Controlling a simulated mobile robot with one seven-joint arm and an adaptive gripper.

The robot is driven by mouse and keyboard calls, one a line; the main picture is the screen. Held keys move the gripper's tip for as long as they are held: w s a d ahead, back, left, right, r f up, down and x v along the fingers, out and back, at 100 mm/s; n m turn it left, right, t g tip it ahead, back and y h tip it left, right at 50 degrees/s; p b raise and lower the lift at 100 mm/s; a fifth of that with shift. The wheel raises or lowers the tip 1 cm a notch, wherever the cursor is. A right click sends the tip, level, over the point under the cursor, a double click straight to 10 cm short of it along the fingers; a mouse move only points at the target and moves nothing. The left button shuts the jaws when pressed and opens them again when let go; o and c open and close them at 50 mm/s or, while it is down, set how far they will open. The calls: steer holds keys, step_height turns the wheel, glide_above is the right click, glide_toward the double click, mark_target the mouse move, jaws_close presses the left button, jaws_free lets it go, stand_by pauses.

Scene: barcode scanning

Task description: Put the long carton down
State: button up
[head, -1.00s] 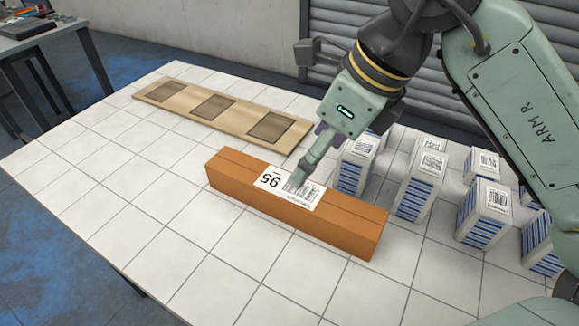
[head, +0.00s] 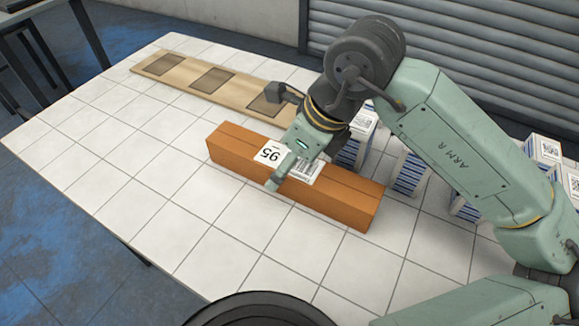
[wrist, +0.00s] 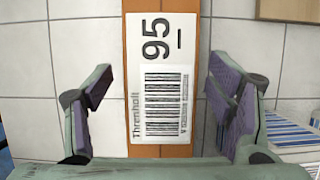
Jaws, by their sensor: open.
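The long carton (head: 340,205) is an orange-brown box lying flat on the white tiled table (head: 190,235). My gripper (head: 283,178) is over the middle of the carton, pointing down at the label. In the wrist view my open gripper (wrist: 165,100) has one purple-padded finger on each side of the carton, with gaps between pads and box. The head view hides the far finger.
A wooden board (head: 175,70) with several dark squares lies behind the carton. Several blue-striped white boxes (head: 408,175) stand to the right, partly hidden by my arm. The table's left and front areas are clear.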

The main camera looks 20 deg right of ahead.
steer(key=shift+c, duration=0.5)
jaws_close()
stand_by(0.5)
